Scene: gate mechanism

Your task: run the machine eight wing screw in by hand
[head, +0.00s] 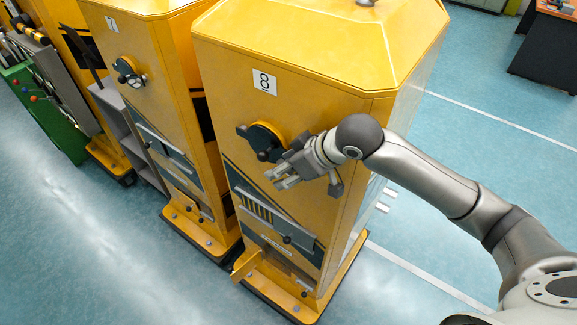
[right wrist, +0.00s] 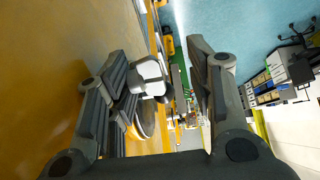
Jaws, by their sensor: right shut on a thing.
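Machine eight (head: 300,95) is a tall yellow cabinet with a number 8 plate on its front. Below the plate is a round yellow and dark fitting (head: 262,137) with dark knobs. My right gripper (head: 279,177) is beside the fitting, at its lower right, and covers part of it. In the right wrist view, a grey and white wing screw (right wrist: 152,76) lies between the gripper's fingers, close to the yellow face. The gripper is shut on it, though the contact is partly hidden. My left gripper is out of view.
Machine seven (head: 150,50) stands close on the left with a similar dial (head: 128,72). Lower on machine eight are a slotted panel (head: 262,212) and a protruding yellow chute (head: 247,264). The floor in front is clear.

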